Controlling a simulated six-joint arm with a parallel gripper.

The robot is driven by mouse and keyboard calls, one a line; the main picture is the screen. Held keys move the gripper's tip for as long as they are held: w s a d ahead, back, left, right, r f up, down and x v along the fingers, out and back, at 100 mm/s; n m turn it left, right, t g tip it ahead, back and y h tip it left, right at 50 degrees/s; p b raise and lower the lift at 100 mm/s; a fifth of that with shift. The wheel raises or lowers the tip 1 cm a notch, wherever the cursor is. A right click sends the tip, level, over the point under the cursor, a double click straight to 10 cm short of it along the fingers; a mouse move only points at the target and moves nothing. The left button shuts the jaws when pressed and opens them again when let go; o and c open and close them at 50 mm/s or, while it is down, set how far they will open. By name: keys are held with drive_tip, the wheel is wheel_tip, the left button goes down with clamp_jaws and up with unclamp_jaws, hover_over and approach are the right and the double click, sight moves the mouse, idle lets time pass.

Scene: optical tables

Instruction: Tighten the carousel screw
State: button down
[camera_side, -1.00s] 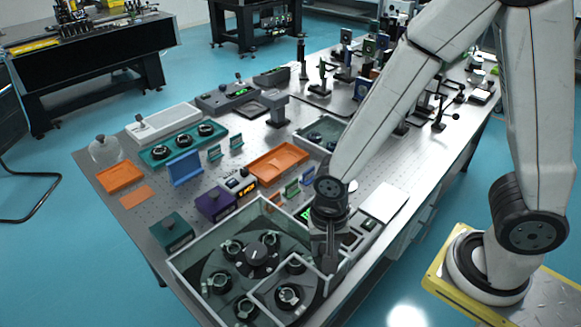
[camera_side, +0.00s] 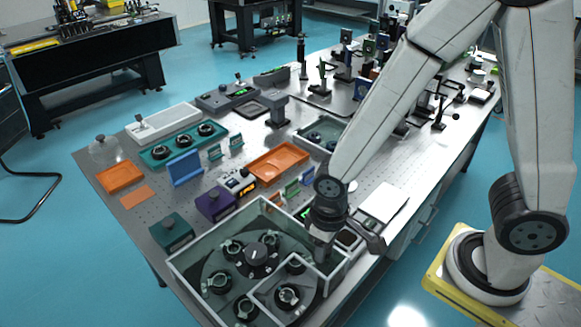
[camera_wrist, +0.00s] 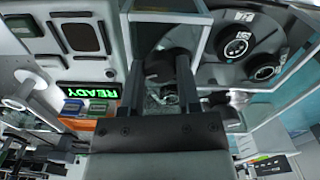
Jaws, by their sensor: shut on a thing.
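The carousel is a dark disc (camera_side: 275,283) with several ring-shaped holders and a central knob (camera_side: 262,256), inside a clear-walled box at the front of the table. Part of the disc (camera_wrist: 208,74) shows at the upper right of the wrist view, with round dark holders and white labels. My gripper (camera_side: 322,256) points down at the right corner of the box. In the wrist view my gripper (camera_wrist: 163,80) is shut on a dark round knob (camera_wrist: 176,64), which appears to be the carousel screw. The fingers hide much of it, and its thread cannot be seen.
A green READY display (camera_wrist: 88,90) lies beside the gripper in the wrist view. Clear box walls (camera_wrist: 165,17) stand close to the fingers. Orange trays (camera_side: 278,162), a purple box (camera_side: 215,203) and a teal box (camera_side: 172,232) stand farther back.

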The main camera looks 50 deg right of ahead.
drive_tip(key=n, duration=0.6)
drive_tip(key=shift+n, duration=0.3)
drive_tip(key=n, duration=0.6)
drive_tip(key=shift+n, duration=0.3)
drive_tip(key=shift+c, duration=1.6)
unclamp_jaws()
drive_tip(key=shift+r, duration=0.15)
drive_tip(key=shift+r, duration=3.8)
